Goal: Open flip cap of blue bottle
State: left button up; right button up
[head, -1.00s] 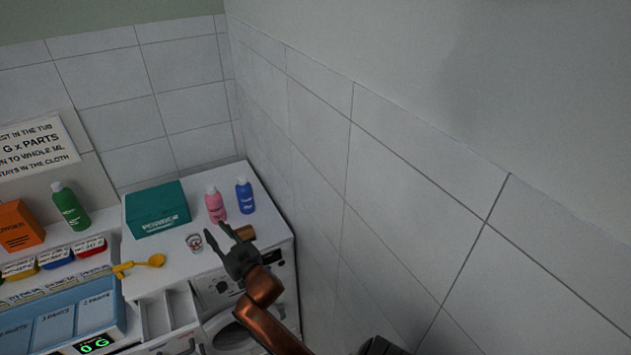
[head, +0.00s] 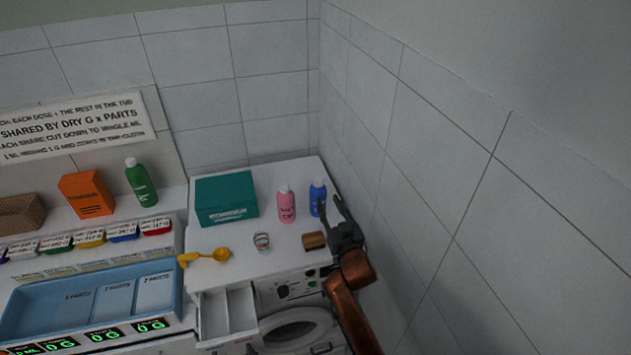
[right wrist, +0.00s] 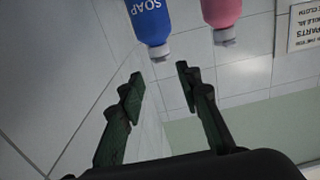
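The blue bottle (head: 317,198) stands upright with a white cap at the back right of the washing machine top, near the tiled wall. In the right wrist view the blue bottle (right wrist: 148,18) appears upside down, marked SOAP, with its white cap (right wrist: 159,52) just beyond my fingertips. The cap's state is too small to tell. My right gripper (head: 328,206) is open and empty, its fingers pointing toward the blue bottle; they also show spread apart in the right wrist view (right wrist: 158,82). My left gripper is not in view.
A pink bottle (head: 286,206) stands close left of the blue one. A teal box (head: 226,198), a small glass (head: 261,241), a brown cylinder (head: 314,240) and a yellow scoop (head: 207,255) are on the same top. The tiled wall (head: 375,150) is close on the right.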

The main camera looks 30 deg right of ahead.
aim_at(321, 185)
jog(key=x, duration=0.2)
jog(key=p+x, duration=0.1)
jog(key=x, duration=0.4)
jog(key=shift+r, duration=0.25)
jog(key=shift+w+f, duration=0.1)
jog(key=shift+w, duration=0.3)
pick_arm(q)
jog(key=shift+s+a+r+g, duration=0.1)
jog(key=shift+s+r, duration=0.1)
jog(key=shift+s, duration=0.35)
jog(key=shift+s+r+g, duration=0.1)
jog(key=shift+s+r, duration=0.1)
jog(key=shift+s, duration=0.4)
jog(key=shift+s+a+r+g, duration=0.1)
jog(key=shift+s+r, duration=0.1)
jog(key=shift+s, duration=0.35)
pick_arm(e)
grip_shut()
